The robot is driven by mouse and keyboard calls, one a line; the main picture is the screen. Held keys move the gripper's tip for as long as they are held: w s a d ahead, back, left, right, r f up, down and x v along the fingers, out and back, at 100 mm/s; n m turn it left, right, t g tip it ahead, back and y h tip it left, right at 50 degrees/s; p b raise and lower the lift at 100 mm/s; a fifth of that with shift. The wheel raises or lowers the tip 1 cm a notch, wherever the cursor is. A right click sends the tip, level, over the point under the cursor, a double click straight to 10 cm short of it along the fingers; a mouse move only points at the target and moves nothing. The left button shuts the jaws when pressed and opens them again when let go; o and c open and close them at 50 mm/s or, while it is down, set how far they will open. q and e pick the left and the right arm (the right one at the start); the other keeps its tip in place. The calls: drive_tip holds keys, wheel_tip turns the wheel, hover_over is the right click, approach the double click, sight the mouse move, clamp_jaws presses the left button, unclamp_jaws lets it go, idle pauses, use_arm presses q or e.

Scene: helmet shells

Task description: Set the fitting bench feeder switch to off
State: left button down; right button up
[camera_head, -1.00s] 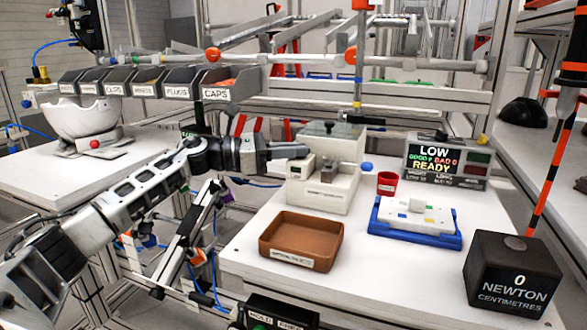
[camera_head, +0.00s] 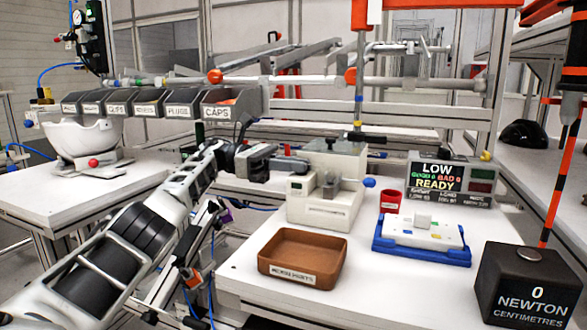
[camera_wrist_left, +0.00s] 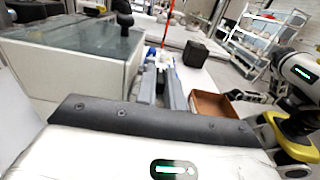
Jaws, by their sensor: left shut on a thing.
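The fitting bench (camera_head: 245,275) has a white top. A pale box-shaped machine (camera_head: 318,210) stands on it, with a small green display, a blue ball knob and a grey top. I take it for the feeder. My left gripper (camera_head: 300,167) is at the machine's left side, its fingers pointing right. In the left wrist view its grey fingers (camera_wrist_left: 163,88) lie close beside the machine's wall (camera_wrist_left: 85,75). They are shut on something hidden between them. I cannot make out the switch or its setting.
A brown tray (camera_head: 300,262) stands in front of the machine. To the right are a red cup (camera_head: 390,200), a blue-and-white fixture (camera_head: 425,235), a READY display (camera_head: 437,178) and a black newton-centimetre box (camera_head: 525,290). Bins (camera_head: 150,103) hang behind my arm.

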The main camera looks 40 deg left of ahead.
use_arm(q)
drive_tip(key=shift+f+g, duration=0.1)
drive_tip(key=shift+g, duration=0.2)
idle(0.4)
drive_tip(key=c, duration=1.5)
unclamp_jaws()
